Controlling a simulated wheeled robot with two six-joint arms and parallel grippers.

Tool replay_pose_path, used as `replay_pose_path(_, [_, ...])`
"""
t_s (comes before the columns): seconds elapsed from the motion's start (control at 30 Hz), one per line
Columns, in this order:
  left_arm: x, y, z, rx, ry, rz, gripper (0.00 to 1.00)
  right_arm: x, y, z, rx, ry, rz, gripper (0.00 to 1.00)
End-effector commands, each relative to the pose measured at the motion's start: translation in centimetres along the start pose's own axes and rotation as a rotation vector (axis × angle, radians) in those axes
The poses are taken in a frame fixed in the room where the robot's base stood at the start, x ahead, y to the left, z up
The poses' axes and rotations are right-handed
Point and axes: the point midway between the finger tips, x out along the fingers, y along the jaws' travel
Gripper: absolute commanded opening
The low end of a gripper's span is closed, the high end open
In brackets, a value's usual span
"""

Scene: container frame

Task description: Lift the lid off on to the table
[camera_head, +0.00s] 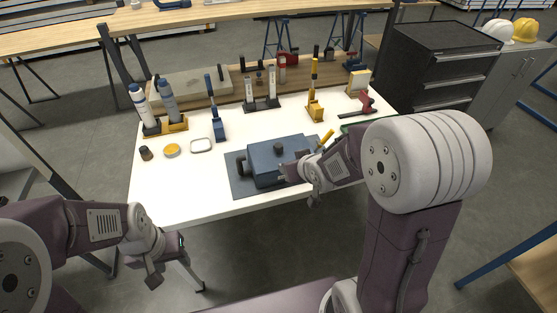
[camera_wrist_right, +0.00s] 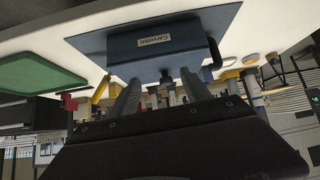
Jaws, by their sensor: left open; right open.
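A blue-grey box with a lid (camera_head: 270,162) stands on a dark mat (camera_head: 238,184) near the front of the white table. A dark round knob (camera_head: 278,148) stands on top of the lid, which sits on the box. In the right wrist view, the box (camera_wrist_right: 150,62) shows a white label and a dark side handle (camera_wrist_right: 214,52). My right gripper (camera_head: 289,173) is at the right end of the box, partly hidden by its own wrist. Its spread fingers (camera_wrist_right: 160,80) point at the box. My left gripper (camera_head: 166,267) is open and empty, below the table's front edge.
Behind the box stand a blue-handled tool (camera_head: 216,118), a yellow tool (camera_head: 315,100) and a bottle rack (camera_head: 165,127). A yellow disc (camera_head: 171,150) and a small tray (camera_head: 201,145) lie at left. A green tray (camera_wrist_right: 50,68) is beside the box. The front-left table (camera_head: 175,200) is clear.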

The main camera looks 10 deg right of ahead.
Motion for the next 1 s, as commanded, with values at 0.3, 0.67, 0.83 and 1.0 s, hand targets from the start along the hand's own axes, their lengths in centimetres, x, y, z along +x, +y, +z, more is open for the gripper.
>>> replay_pose_path(0.3, [6.7, -0.1, 0.8, 0.0, -0.001, 0.0, 0.47, 7.2, 0.1, -3.2, -0.058, 0.387, -0.128, 0.57])
replay_pose_path(0.67, [6.9, -0.1, 0.8, 0.0, 0.0, 0.0, 0.47, 9.7, 0.4, -3.9, -0.055, 0.407, -0.14, 0.57])
replay_pose_path(0.83, [6.9, -0.1, 0.8, 0.0, 0.0, 0.0, 0.47, 11.3, 0.2, -4.7, -0.054, 0.407, -0.138, 0.57])
replay_pose_path(1.0, [6.9, -0.1, 0.8, 0.0, 0.0, 0.0, 0.47, 12.3, 0.2, -5.2, -0.054, 0.406, -0.137, 0.57])
